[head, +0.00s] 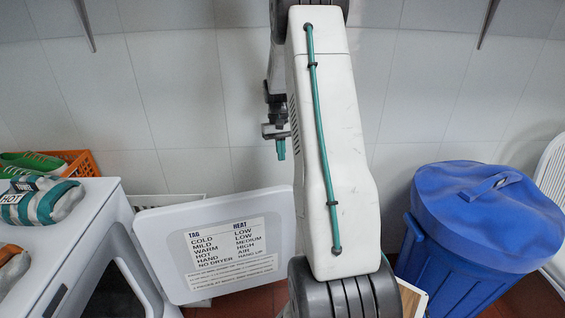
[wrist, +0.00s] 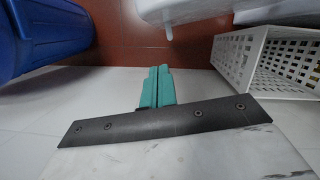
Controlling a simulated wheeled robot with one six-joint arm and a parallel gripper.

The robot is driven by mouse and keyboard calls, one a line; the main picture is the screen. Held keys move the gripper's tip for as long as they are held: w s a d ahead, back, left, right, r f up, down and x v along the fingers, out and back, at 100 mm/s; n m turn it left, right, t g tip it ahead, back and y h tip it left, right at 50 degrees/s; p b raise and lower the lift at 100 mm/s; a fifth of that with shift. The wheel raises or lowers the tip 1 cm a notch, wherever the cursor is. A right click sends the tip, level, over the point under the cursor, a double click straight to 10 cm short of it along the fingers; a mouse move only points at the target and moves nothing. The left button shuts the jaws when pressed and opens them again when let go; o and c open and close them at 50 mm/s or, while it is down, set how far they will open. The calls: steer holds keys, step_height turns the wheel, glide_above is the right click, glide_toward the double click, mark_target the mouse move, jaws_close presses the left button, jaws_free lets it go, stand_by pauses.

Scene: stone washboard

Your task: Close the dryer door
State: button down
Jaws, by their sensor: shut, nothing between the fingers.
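The dryer (head: 85,225) stands at the left in the head view, with its dark round opening partly visible. Its white door (head: 215,292) stands open, swung out to the right, with a printed tag and heat chart on its face. My gripper (head: 281,150) has teal fingers pointing down, above the door's upper right corner and apart from it, on the wall side. In the wrist view the gripper (wrist: 157,85) is shut and empty. A white rounded edge (wrist: 190,10), apparently the door, shows at the top there.
A blue lidded bin (head: 485,225) stands at the right, and at the left in the wrist view (wrist: 40,35). A white perforated basket (wrist: 235,60) sits at the right there. An orange basket (head: 82,163) with green shoes and a striped rolled cloth (head: 45,203) are at the left.

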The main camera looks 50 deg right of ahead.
steer(key=s+a+f, duration=0.3)
steer(key=s+f, duration=0.2)
steer(key=f, duration=0.3)
steer(key=shift+a, duration=0.35)
